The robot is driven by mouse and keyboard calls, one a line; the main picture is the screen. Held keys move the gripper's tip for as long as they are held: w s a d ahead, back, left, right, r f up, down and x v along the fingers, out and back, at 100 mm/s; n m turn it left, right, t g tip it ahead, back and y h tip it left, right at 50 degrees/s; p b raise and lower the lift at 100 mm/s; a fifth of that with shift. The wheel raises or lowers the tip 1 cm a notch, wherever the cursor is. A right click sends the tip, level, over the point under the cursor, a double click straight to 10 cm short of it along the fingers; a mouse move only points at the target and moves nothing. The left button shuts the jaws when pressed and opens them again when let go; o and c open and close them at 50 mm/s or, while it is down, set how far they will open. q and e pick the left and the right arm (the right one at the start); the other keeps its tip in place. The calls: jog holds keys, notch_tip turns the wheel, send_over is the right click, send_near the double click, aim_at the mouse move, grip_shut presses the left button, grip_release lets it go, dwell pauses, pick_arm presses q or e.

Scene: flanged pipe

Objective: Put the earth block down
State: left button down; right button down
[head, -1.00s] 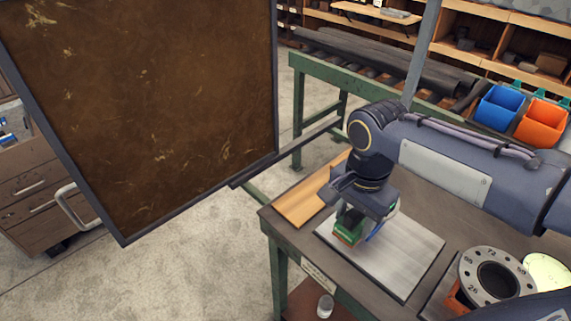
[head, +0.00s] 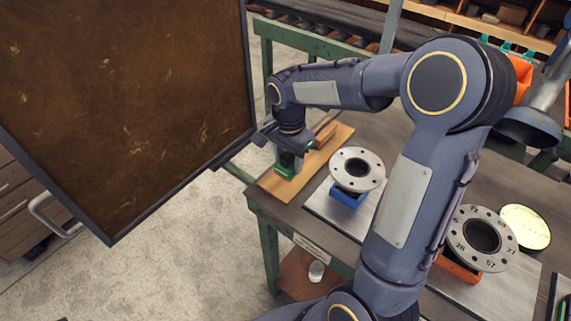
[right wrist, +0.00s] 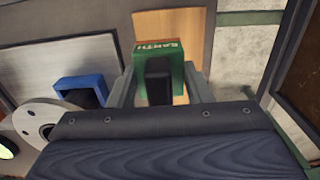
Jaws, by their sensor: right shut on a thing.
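The earth block (head: 286,169) is green with a white EARTH label. My right gripper (head: 290,155) is shut on it, over the wooden board (head: 270,186) at the table's left corner. In the right wrist view the earth block (right wrist: 166,48) sits between the two fingers (right wrist: 160,85), against the wooden board (right wrist: 186,22). The block looks upright and low over the board; I cannot tell whether it touches it. My left gripper is not in view.
A grey flange (head: 357,169) rests on a blue block (head: 348,195) on a metal plate (head: 322,203), just right of the board. Another flange (head: 482,236) sits on an orange block (head: 457,265). A dark framed panel (head: 125,90) hangs close on the left.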

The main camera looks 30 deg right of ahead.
aim_at(285, 168)
jog(key=shift+w+f, duration=0.85)
jog(key=shift+f, duration=0.1)
jog(key=shift+w+f, duration=0.1)
jog(key=shift+f, duration=1.55)
jog(key=shift+f, duration=0.2)
jog(key=c, duration=0.7)
grip_release()
jog(key=shift+r, duration=0.1)
